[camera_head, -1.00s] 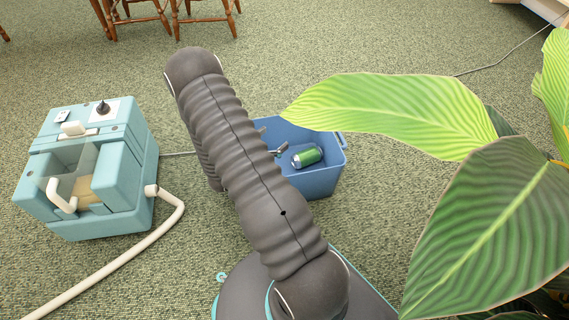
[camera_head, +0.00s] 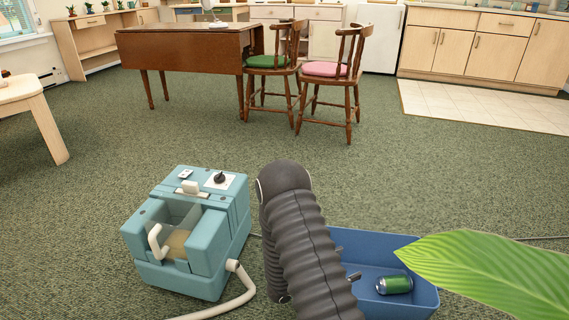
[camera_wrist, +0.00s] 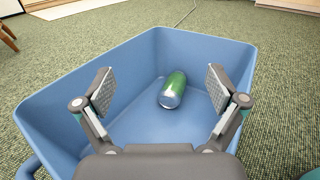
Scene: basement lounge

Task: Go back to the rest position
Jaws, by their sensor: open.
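My gripper (camera_wrist: 160,92) is open and empty in the wrist view, with its two padded fingers spread apart. It is above a blue bin (camera_wrist: 75,85). A green can with silver ends (camera_wrist: 174,89) lies on its side on the bin's floor, beyond and between the fingers, apart from them. In the head view my arm covers the left part of the bin (camera_head: 422,300), and the can (camera_head: 394,285) shows inside it. A fingertip of my gripper shows at the arm's right edge; the rest is hidden.
A teal machine (camera_head: 195,230) with a pale hose (camera_head: 240,285) stands on the carpet left of my arm. A large green leaf (camera_head: 490,270) overhangs the bin's right side. A wooden table (camera_head: 185,45) and two chairs (camera_head: 335,75) stand farther back. The carpet between is clear.

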